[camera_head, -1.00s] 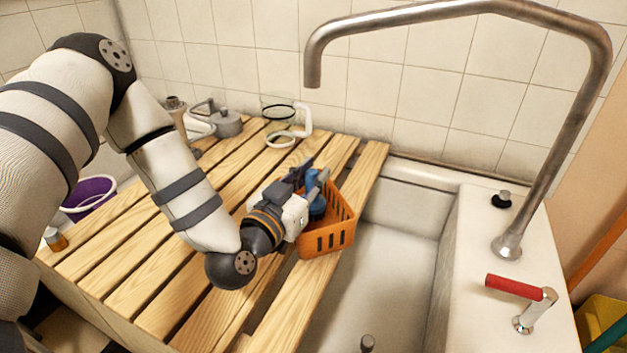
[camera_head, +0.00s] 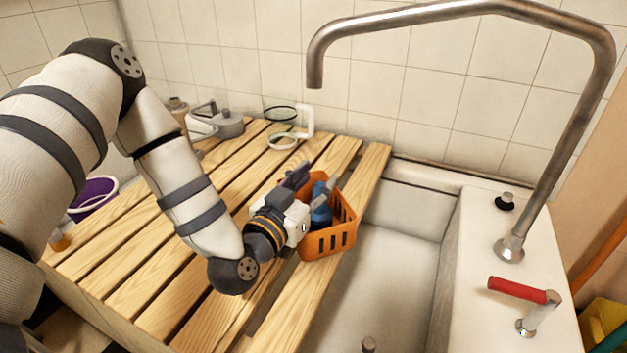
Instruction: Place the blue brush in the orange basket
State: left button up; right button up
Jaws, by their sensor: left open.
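The orange basket (camera_head: 343,241) stands on the wooden slats near the edge of the sink. The blue brush (camera_head: 320,205) is inside the basket, with its blue part showing above and behind the front rim. My left gripper (camera_head: 312,186) is at the basket's left side, its fingers reaching over the rim close to the brush. The gripper is open. Its body hides the basket's left wall and part of the brush, so I cannot tell if a finger touches the brush. My right gripper is not in view.
The slatted wooden board (camera_head: 175,305) is mostly clear. A grey pot (camera_head: 229,124) and a glass jug (camera_head: 283,115) stand at its back. The sink basin (camera_head: 385,285) lies right of the basket. A tall metal faucet (camera_head: 565,130) arches over it. A purple bucket (camera_head: 92,195) is at left.

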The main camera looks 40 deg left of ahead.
pick_arm(q)
jog(key=shift+r, duration=0.2)
jog(key=shift+r+p, duration=0.35)
jog(key=shift+r, duration=0.2)
jog(key=s+d+p, duration=0.1)
jog(key=s+d, duration=0.1)
jog(key=s, duration=1)
jog(key=shift+f, duration=0.15)
jog(key=shift+a, duration=0.1)
